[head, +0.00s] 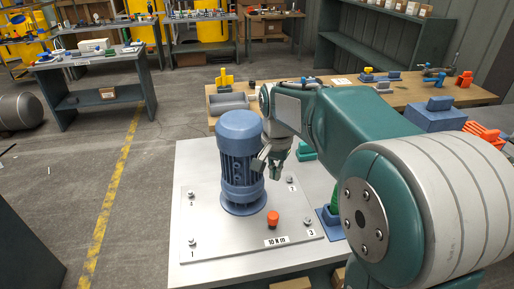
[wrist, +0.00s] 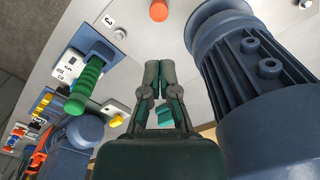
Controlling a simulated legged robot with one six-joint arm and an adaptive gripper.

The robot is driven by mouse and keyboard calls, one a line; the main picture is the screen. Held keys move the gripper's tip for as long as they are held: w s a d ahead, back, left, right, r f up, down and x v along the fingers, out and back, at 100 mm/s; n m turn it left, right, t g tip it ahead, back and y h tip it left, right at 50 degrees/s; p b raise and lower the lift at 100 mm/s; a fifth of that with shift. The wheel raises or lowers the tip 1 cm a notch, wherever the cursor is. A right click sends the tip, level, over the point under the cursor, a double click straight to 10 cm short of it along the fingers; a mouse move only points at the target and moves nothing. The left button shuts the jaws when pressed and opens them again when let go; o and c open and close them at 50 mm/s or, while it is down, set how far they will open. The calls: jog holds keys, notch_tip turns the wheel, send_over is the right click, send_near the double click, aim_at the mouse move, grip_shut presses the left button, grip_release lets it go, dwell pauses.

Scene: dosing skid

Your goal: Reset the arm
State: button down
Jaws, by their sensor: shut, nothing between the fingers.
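My gripper (head: 269,160) is beside the upper right side of the blue motor (head: 239,155) in the head view. The motor stands upright on a light plate (head: 205,225) with numbered bolts at its corners. In the wrist view my gripper (wrist: 160,70) points at the plate with its fingers together and nothing between them. The motor (wrist: 250,70) fills the right side there. I cannot tell whether the gripper touches the motor. My arm reaches in from the right of the head view.
An orange-red knob (head: 273,218) stands on the plate in front of the motor. A green-handled tool (wrist: 85,85) sits in a blue holder in the wrist view. A wooden bench (head: 400,92) with parts lies behind.

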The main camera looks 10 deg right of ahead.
jog(key=s+r+n+t, duration=0.2)
jog(key=s+n+t, duration=0.3)
jog(key=s, duration=1.6)
jog(key=shift+r+n+t, duration=0.2)
jog(key=shift+n+t, duration=0.1)
jog(key=shift+n, duration=0.9)
jog(key=shift+c, duration=2)
grip_release()
jog(key=shift+w+r, duration=0.1)
jog(key=shift+w, duration=0.1)
jog(key=shift+o, duration=0.6)
jog(key=w+f+n+g, duration=0.1)
jog(key=w+n+g, duration=0.1)
jog(key=w, duration=0.8)
jog(key=shift+f+n+g, duration=0.4)
jog(key=shift+n, duration=0.3)
jog(key=n+g, duration=0.3)
send_over(273, 215)
notch_tip(273, 215, down, 8)
jog(key=shift+f, duration=5.2)
